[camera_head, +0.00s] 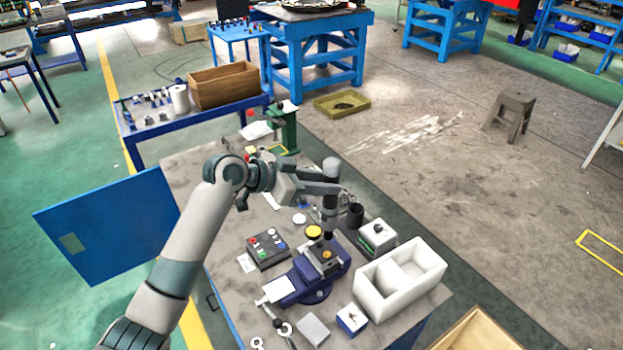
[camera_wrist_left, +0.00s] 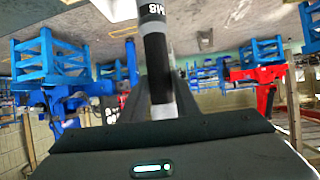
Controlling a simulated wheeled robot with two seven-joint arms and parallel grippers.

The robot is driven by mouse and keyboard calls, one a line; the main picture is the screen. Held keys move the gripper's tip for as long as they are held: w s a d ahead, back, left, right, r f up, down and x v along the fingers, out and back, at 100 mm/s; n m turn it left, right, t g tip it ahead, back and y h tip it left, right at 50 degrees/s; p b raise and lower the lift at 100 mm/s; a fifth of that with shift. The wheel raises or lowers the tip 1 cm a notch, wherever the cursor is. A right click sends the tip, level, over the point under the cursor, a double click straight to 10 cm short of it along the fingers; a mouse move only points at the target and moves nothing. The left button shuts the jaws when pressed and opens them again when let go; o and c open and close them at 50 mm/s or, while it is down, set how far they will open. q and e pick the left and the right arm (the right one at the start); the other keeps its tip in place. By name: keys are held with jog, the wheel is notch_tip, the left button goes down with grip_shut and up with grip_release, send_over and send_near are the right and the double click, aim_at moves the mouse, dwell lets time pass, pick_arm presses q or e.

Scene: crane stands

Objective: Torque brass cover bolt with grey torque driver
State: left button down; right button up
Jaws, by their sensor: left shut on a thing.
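My left gripper (camera_head: 328,188) is shut on the grey torque driver (camera_head: 330,211), which stands upright with a grey top and a dark lower body. The brass cover bolt (camera_head: 327,254) sits on a dark block held in the blue vise (camera_head: 297,284). The driver's lower end shows just above the bolt in the picture; I cannot tell whether they touch. My right gripper is not in view.
A white divided bin (camera_head: 400,279) stands right of the vise, with a grey-white box (camera_head: 376,238) behind it. A button box (camera_head: 267,249) is to the left. A yellow round button (camera_head: 313,232) and a dark cup (camera_head: 355,215) are near the driver.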

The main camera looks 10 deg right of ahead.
aim_at(324, 205)
pick_arm(q)
jog(key=shift+r, duration=0.2)
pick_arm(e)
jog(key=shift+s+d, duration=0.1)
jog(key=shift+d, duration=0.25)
pick_arm(q)
jog(key=shift+f, duration=0.1)
jog(key=shift+f+b, duration=1.5)
jog(key=shift+f, duration=0.5)
jog(key=shift+f+b, duration=0.45)
jog(key=shift+f, duration=0.35)
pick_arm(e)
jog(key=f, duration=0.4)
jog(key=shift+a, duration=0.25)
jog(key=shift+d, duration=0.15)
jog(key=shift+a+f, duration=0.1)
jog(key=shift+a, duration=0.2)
pick_arm(q)
jog(key=shift+f+b, duration=0.75)
jog(key=shift+f, duration=0.1)
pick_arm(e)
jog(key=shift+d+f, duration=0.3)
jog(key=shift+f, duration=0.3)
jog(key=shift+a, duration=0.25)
